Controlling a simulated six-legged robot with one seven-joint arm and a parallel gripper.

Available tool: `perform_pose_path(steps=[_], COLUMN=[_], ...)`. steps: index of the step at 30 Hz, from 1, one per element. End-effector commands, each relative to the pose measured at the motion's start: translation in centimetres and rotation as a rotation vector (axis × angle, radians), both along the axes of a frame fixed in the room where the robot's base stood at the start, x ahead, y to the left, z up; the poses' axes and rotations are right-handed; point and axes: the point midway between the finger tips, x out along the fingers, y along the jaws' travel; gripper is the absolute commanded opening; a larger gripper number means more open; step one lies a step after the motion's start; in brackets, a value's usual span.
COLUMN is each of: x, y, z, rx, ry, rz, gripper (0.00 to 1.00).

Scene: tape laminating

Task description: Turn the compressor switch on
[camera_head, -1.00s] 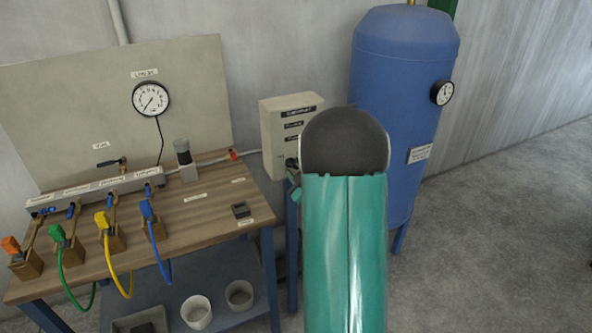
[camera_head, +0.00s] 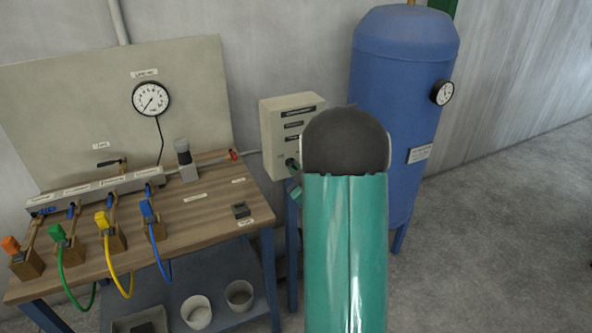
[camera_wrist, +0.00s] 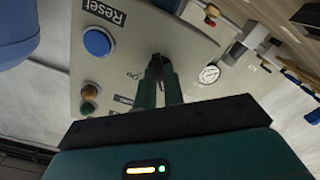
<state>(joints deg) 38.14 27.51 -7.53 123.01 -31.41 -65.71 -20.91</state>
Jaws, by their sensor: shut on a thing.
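The pale control box (camera_head: 268,130) stands between the workbench and the blue tank, with dark labels on its front. In the wrist view its panel (camera_wrist: 140,35) shows a blue button (camera_wrist: 97,42) under a "Reset" label, an amber light (camera_wrist: 90,91) and a green light (camera_wrist: 87,107). My gripper (camera_wrist: 158,62) has its two dark green fingers brought together at the panel, shut on the compressor switch. The switch itself is mostly hidden by the fingertips. In the head view, my green gripper part (camera_head: 295,188) shows at the box's lower front; my arm hides the rest.
The workbench (camera_head: 205,215) at left carries hoses, valves and a gauge board (camera_head: 200,80) behind. The blue tank (camera_head: 400,120) stands close behind my arm, with a gauge (camera_head: 442,92) on its side. Floor at right is clear.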

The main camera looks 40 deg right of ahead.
Motion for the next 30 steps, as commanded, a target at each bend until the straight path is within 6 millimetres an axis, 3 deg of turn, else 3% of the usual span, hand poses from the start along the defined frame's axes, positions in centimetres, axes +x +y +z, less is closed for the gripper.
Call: perform_pose_path(steps=[30], x=[0.11], y=[0.12], z=[0.05], rx=[0.877], ry=[-0.259], rz=[0.001], gripper=[0.00])
